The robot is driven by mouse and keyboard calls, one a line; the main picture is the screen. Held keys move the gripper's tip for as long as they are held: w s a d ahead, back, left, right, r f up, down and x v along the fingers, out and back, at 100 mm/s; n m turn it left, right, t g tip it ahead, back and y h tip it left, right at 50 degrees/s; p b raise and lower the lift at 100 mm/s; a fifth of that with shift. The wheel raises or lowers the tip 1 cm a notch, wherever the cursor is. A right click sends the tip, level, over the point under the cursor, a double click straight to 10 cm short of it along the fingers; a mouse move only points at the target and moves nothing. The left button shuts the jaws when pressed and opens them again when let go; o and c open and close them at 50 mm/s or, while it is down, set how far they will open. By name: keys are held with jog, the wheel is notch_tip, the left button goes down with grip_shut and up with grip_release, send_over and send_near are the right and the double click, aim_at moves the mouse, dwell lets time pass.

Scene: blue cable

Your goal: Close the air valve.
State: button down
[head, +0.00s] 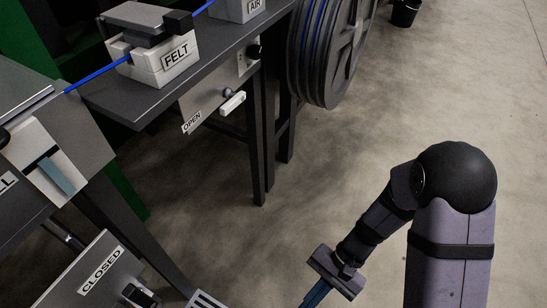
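A valve panel (205,98) hangs under the front edge of the dark bench, with an OPEN label (192,122) at its lower left. I see no label on the lever itself, so I cannot tell for certain that this is the air valve. A box marked AIR (240,9) stands on the bench above, cut by the top edge. My gripper (317,294) is low in the picture, well away from the lever and touching nothing visible. Its blue fingertips run toward the bottom edge, and their gap is not clear.
A blue cable (96,75) runs through the FELT box (165,62) on the bench. A large dark reel (325,50) stands right of the bench. A panel marked CLOSED (70,290) is at the lower left. Bench legs stand below the lever; the floor (345,150) between is clear.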

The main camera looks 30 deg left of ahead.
aim_at(229, 101)
jog(key=w+a+r+m+t+y, duration=0.1)
jog(key=w+a+m+y, duration=0.2)
jog(key=a, duration=0.3)
jog(key=w+a+r+m+y+b, duration=0.1)
jog(key=w+a+m+y, duration=0.2)
jog(key=a, duration=0.3)
jog(key=w+a+r+m+t+y, duration=0.1)
jog(key=w+a+r+m+y, duration=0.15)
jog(key=a, duration=0.35)
jog(key=w+a+r+m+t+y, duration=0.2)
jog(key=w+r+m+t+y, duration=0.1)
jog(key=w+r, duration=0.4)
jog(key=w+a+r+m+t+y, duration=0.2)
jog(key=w+r+m+t+y, duration=0.1)
jog(key=w+r+m+y, duration=0.2)
notch_tip(229, 101, up, 3)
jog(key=shift+w+a+f+y, duration=0.1)
jog(key=shift+w+a+y, duration=0.15)
jog(key=shift+w+y, duration=0.6)
jog(key=shift+w+a, duration=0.1)
jog(key=a+r, duration=0.6)
jog(key=a, duration=0.3)
jog(key=shift+w+a+r, duration=0.2)
jog(key=shift+w+a, duration=0.05)
jog(key=shift+w, duration=0.05)
